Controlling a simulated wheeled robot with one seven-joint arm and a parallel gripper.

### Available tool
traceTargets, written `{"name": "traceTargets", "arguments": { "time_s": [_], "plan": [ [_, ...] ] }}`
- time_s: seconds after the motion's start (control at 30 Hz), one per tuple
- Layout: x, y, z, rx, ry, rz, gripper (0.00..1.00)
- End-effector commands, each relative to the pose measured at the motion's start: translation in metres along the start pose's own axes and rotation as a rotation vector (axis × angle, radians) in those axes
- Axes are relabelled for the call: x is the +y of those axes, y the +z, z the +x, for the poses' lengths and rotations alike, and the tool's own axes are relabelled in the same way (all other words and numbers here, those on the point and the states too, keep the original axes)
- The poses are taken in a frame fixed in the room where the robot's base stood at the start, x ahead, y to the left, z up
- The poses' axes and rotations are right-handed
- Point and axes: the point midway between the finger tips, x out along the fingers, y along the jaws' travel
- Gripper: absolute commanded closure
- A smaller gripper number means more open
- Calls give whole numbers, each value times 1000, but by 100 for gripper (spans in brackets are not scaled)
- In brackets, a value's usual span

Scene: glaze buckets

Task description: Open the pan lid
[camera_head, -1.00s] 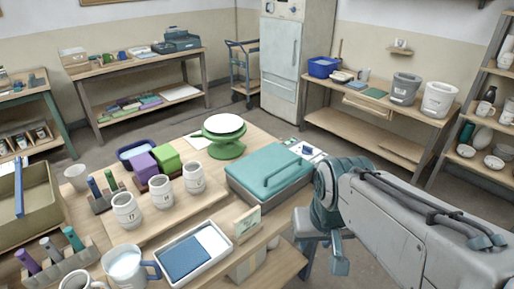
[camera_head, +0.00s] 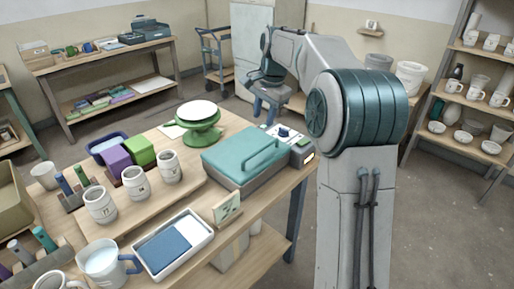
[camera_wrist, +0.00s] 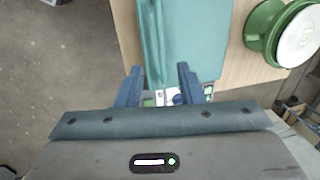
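The pan is a grey box-shaped appliance (camera_head: 262,181) at the right end of the worktable, with a flat teal lid (camera_head: 226,147) lying shut on it. A long teal handle (camera_head: 263,154) runs along the lid. In the wrist view the lid (camera_wrist: 205,40) fills the top middle. My gripper (camera_head: 265,112) is above and behind the pan's far right corner, near its knob panel (camera_head: 285,133). Its blue fingers are apart, with nothing held; they also show in the wrist view (camera_wrist: 161,82), with part of the panel visible between and below them.
A green turntable (camera_head: 200,130) with a white top stands behind the pan. White mugs (camera_head: 136,183), a small sign (camera_head: 227,207) and a tray (camera_head: 204,240) are to the left and front. Bare floor lies to the right.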

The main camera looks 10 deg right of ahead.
Motion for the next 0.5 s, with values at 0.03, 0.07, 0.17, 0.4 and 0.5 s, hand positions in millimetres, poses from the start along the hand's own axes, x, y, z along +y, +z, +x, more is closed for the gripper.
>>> {"name": "traceTargets", "arguments": {
  "time_s": [0.03,0.07,0.17,0.4,0.5],
  "plan": [
    [-1,-2,3,-3,0,8,66],
    [-1,-2,5,-4,0,11,66],
    [-1,-2,16,-4,1,13,66],
    [0,-2,64,-5,3,10,66],
    [0,-2,85,-5,3,11,66]
  ]
}}
